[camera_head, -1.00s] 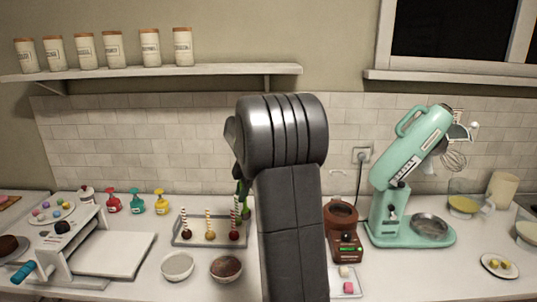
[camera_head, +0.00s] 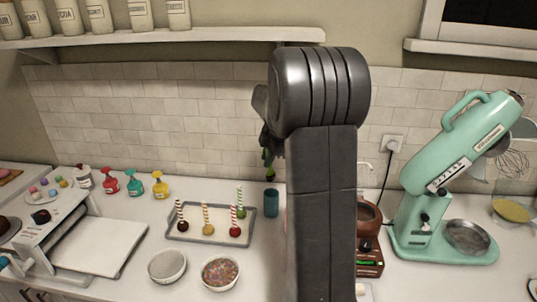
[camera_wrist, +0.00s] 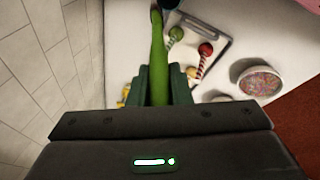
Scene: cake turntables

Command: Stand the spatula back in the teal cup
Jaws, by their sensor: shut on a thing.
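The teal cup (camera_head: 271,203) stands upright on the counter, just right of the cake-pop tray. My gripper (camera_head: 268,138) is partly hidden behind my arm, above and behind the cup in the head picture. It is shut on the green spatula (camera_head: 268,158), whose lower part hangs above the cup's rim in that view. In the wrist view the spatula (camera_wrist: 158,55) runs from between my gripper's fingers (camera_wrist: 160,88) toward the top edge. A dark round shape at the top edge there may be the cup; I cannot tell.
The tray (camera_head: 183,237) holds several cake pops close left of the cup. A sprinkle bowl (camera_head: 221,272) and a white bowl (camera_head: 167,265) stand in front. A brown melting pot (camera_head: 366,222) and a mint mixer (camera_head: 455,150) stand to the right. The tiled wall (camera_head: 150,120) is behind.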

